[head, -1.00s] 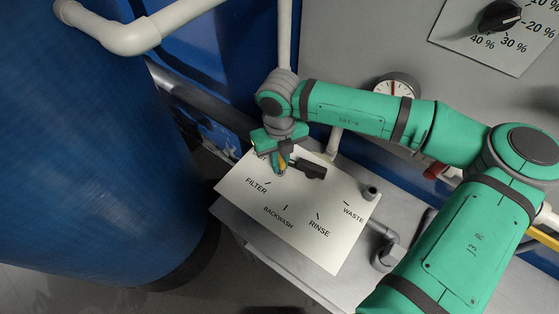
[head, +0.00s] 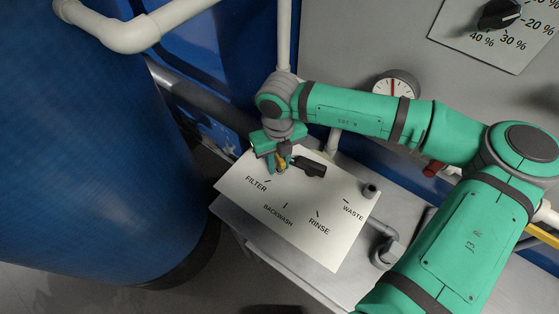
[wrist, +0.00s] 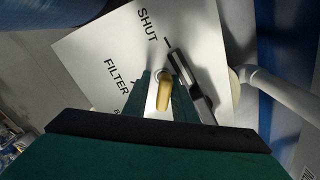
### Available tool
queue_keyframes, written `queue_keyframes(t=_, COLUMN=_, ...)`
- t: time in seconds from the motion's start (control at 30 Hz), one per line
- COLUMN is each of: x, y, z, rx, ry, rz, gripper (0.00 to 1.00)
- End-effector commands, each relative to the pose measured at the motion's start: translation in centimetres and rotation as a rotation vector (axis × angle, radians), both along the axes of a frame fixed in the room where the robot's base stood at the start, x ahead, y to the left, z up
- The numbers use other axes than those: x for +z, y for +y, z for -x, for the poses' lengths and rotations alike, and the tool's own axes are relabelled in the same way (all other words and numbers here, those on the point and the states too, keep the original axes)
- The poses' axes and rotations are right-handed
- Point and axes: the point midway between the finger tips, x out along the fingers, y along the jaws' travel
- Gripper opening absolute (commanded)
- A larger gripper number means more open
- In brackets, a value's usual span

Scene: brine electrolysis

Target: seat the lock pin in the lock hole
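The lock pin (wrist: 163,98) shows a yellow grip in the wrist view, beside a black lever (wrist: 192,86) on the white valve plate (wrist: 95,55). In the head view, the yellow pin (head: 281,165) shows at the left end of the lever (head: 311,168). My gripper (wrist: 162,84) has green fingers on both sides of the pin, apparently apart from it. The fingers also show spread around the pin in the head view (head: 280,162). A small pale round part (wrist: 159,74) shows at the pin's far end. The lock hole is not clearly visible, so I cannot tell how deep the pin sits.
The plate carries the words SHUT, FILTER, BACKWASH, RINSE and WASTE. A blue tank (head: 100,160) is at left, a gauge (head: 397,85) behind my arm, and a white pipe (wrist: 280,92) right of the plate.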

Motion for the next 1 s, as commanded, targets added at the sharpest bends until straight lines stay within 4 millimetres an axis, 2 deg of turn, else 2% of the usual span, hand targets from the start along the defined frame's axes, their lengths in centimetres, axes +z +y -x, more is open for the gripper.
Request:
queue_keyframes(t=0.03, x=0.0, y=-0.5, z=-0.3, rx=-0.007, ry=-0.004, rz=0.009, gripper=0.34)
queue_keyframes(t=0.63, x=0.6, y=-0.8, z=-0.6, rx=-0.013, ry=-0.013, rz=0.014, gripper=0.34)
queue_keyframes(t=0.77, x=2.3, y=-0.8, z=-0.7, rx=-0.013, ry=-0.017, rz=0.013, gripper=0.34)
queue_keyframes(t=1.0, x=6.7, y=-0.6, z=-0.4, rx=-0.010, ry=-0.010, rz=0.011, gripper=0.34)
